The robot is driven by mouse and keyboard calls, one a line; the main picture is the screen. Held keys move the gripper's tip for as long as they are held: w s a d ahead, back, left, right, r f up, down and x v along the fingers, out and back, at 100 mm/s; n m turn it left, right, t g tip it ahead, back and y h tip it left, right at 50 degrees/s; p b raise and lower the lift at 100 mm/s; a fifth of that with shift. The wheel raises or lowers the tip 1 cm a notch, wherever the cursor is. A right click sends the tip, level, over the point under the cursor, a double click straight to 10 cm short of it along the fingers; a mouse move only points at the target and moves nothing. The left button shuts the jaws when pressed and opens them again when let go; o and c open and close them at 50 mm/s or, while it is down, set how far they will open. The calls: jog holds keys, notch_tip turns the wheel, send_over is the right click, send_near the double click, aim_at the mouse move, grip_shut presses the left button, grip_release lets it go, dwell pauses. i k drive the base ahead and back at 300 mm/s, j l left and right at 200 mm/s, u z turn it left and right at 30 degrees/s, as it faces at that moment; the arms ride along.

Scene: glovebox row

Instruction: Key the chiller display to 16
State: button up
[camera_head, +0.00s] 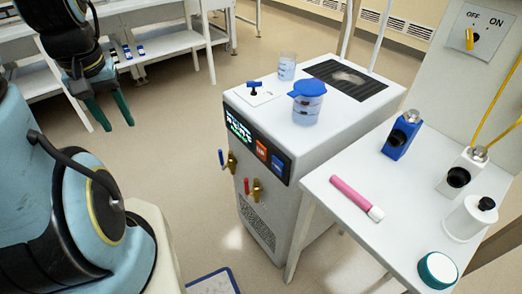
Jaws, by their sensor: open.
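The chiller (330,130) is a white box standing on the floor in the middle of the head view. Its black front panel carries a lit display (239,128) with pale green characters, too small to read. To the right of the display are an orange-red button (262,150) and a blue button (277,163). My gripper (112,118) hangs at the upper left with its two green fingers pointing down. It is open and empty, well to the left of the chiller panel and apart from it.
On the chiller top are a jar with a blue lid (307,103), a clear beaker (287,67) and a blue valve handle (255,87). Two brass taps (256,191) stick out from its front. A side table (402,205) with a pink tube stands at right. Floor left of the chiller is clear.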

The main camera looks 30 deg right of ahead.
aim_at(277, 165)
jog(key=z, duration=1.05)
